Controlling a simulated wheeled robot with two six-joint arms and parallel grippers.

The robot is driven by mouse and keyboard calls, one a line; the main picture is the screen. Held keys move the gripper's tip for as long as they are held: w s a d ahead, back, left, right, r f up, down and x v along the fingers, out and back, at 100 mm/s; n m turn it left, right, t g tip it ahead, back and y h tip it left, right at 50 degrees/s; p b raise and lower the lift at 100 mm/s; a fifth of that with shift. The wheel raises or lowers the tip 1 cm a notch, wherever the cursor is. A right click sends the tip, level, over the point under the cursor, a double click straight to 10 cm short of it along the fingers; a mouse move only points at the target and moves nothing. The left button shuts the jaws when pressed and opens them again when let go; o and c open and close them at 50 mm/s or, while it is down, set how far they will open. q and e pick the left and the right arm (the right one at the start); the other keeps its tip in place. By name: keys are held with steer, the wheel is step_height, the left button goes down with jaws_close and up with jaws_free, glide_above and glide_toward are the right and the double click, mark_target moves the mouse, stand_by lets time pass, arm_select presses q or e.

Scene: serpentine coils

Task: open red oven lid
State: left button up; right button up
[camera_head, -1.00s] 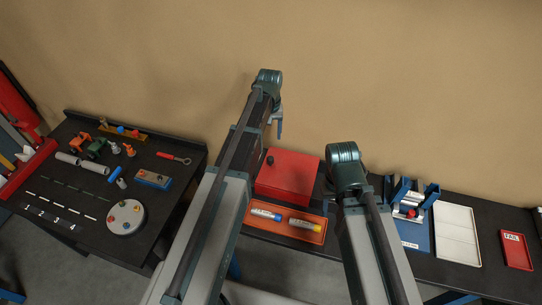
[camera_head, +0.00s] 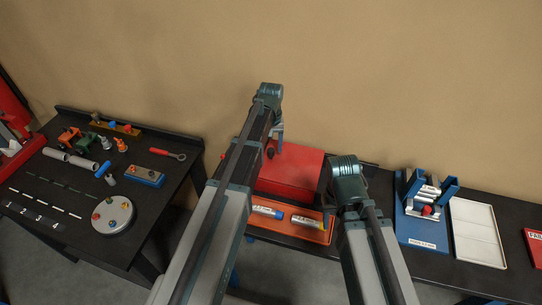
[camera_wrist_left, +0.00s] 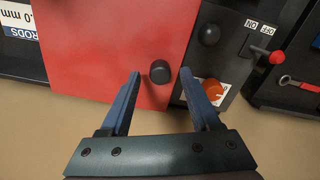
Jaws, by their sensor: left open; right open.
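The red oven lid (camera_head: 294,172) is the flat top of a red box on the dark bench, in the middle of the head view. It looks closed. In the left wrist view the red lid (camera_wrist_left: 105,50) carries a round black knob (camera_wrist_left: 160,71) near its edge. My left gripper (camera_wrist_left: 160,82) is open, with its two blue fingers on either side of the knob in that view; I cannot tell whether they touch it. My left gripper (camera_head: 277,135) hangs by the lid's back left in the head view.
An orange tray (camera_head: 318,235) with two tubes lies in front. A blue rack (camera_head: 413,229) and white tray (camera_head: 476,232) stand right.

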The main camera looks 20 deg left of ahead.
arm_select(q)
steer(key=shift+f+b, duration=0.35)
steer(key=shift+f, duration=0.4)
jaws_close()
stand_by(0.9)
